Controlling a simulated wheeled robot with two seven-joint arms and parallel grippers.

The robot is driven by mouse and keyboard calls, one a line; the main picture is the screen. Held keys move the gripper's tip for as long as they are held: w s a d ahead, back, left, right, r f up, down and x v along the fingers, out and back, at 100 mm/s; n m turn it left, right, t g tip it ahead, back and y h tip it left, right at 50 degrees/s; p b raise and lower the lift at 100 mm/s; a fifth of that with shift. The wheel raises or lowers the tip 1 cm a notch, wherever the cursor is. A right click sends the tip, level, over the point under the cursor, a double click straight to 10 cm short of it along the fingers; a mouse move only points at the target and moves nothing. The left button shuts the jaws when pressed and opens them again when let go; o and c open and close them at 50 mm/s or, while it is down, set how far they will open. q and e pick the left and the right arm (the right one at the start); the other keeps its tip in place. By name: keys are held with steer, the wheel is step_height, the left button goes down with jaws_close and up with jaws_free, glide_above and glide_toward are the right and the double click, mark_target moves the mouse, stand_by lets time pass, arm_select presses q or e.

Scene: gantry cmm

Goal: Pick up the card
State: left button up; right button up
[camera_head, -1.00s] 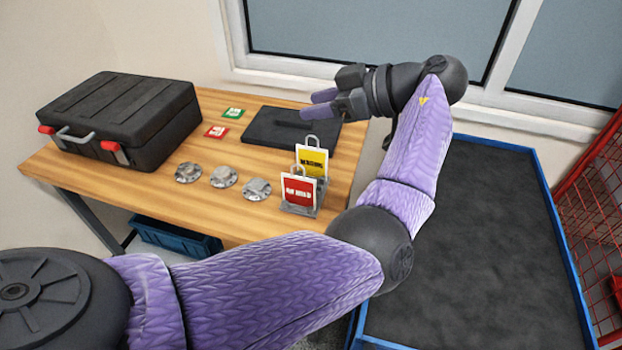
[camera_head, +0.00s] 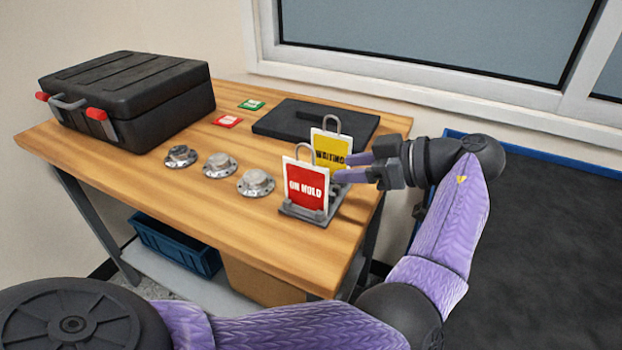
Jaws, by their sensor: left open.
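A red card reading "ON HOLD" (camera_head: 306,186) stands upright at the front of a small grey stand (camera_head: 300,212), with a metal loop on top. A yellow card reading "WAITING" (camera_head: 330,148) stands upright behind it, also with a loop. My left gripper (camera_head: 344,167) is open, pointing left, at the right side of the stand. Its fingertips are close to the right edges of the two cards; I cannot tell whether they touch. My right gripper is not in view.
A black tray (camera_head: 285,125) lies behind the stand. Several metal flanged parts (camera_head: 219,164) sit left of it. A black case (camera_head: 135,95) stands far left.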

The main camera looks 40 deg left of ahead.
mark_target(306, 180)
arm_select(q)
steer(key=x, duration=0.4)
steer(key=b+x, duration=0.1)
steer(key=x, duration=0.3)
steer(key=shift+w+a+f, duration=0.1)
steer(key=shift+a, duration=0.3)
jaws_close()
